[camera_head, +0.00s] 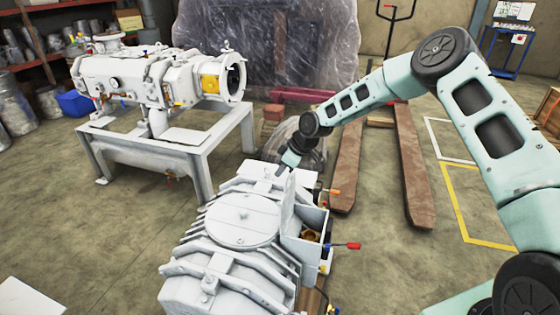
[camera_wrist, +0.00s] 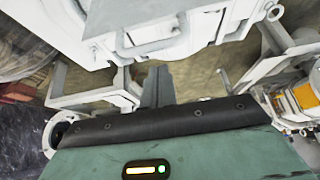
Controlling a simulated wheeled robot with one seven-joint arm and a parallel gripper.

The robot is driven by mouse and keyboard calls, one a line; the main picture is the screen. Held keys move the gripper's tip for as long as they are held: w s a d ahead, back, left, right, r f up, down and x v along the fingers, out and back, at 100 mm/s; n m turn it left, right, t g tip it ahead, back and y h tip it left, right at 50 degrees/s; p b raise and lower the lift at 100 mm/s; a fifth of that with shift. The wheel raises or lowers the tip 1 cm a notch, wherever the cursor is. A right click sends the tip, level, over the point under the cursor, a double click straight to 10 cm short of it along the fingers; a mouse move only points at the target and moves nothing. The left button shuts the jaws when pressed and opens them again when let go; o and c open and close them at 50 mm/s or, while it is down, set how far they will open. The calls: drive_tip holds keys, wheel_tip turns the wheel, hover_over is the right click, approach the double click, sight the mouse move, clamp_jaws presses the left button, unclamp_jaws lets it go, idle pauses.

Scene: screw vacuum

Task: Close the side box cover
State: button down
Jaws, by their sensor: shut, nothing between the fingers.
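The white vacuum pump (camera_head: 240,219) stands low in the middle of the head view. The side box (camera_head: 302,248) on its right flank is open at the top, with a brass-coloured part inside. A pale upright plate (camera_head: 289,187), which looks like the raised cover, stands at the box's far end. My gripper (camera_head: 284,170) is at the far side of this plate, partly hidden; contact cannot be told. In the wrist view the shut, empty fingers (camera_wrist: 158,84) point toward a white panel with a handle-like frame (camera_wrist: 150,42).
A second white machine on a frame (camera_head: 160,80) stands at the back left. Brown pallet forks (camera_head: 412,165) lie behind on the right.

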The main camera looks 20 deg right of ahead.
drive_tip(key=shift+s+d+f, duration=0.2)
drive_tip(key=shift+s+d, duration=0.4)
drive_tip(key=shift+d, duration=0.1)
